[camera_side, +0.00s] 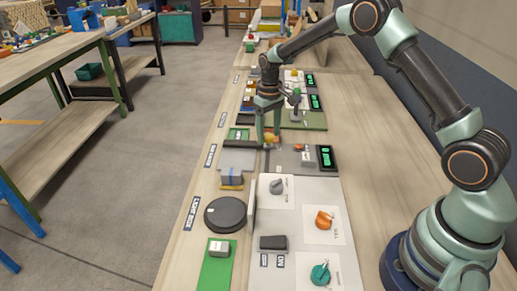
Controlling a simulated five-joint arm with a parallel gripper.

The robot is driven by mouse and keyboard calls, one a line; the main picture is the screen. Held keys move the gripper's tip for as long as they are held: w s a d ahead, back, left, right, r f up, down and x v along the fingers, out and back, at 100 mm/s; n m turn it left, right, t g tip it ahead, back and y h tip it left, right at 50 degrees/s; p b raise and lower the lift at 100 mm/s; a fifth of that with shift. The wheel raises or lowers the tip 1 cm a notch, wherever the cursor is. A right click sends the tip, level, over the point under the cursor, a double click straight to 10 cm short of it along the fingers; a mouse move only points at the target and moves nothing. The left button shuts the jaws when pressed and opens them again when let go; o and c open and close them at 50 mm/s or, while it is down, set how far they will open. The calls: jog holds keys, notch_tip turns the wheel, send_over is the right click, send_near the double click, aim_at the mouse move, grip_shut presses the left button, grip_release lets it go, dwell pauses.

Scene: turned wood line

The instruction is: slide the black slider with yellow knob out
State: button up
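The yellow knob (269,138) shows small and orange-yellow low between the fingers of my gripper (268,136). A dark bar (240,143), which looks like the black slider, runs left from beside the knob over a grey plate. My gripper points straight down, with one finger on either side of the knob. The picture is too small to tell whether the fingers touch or grip it. The fingers partly hide the knob and the slider's right end.
A panel with a grey knob (277,186), an orange knob (324,219) and a teal knob (320,273) lies in front. A black round disc (225,214) and a green pad (213,272) are at left. Display units (326,157) stand right of my gripper. Bare wood lies to the right.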

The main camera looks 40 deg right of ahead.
grip_shut()
jog(key=shift+r, duration=0.1)
dwell(1.1)
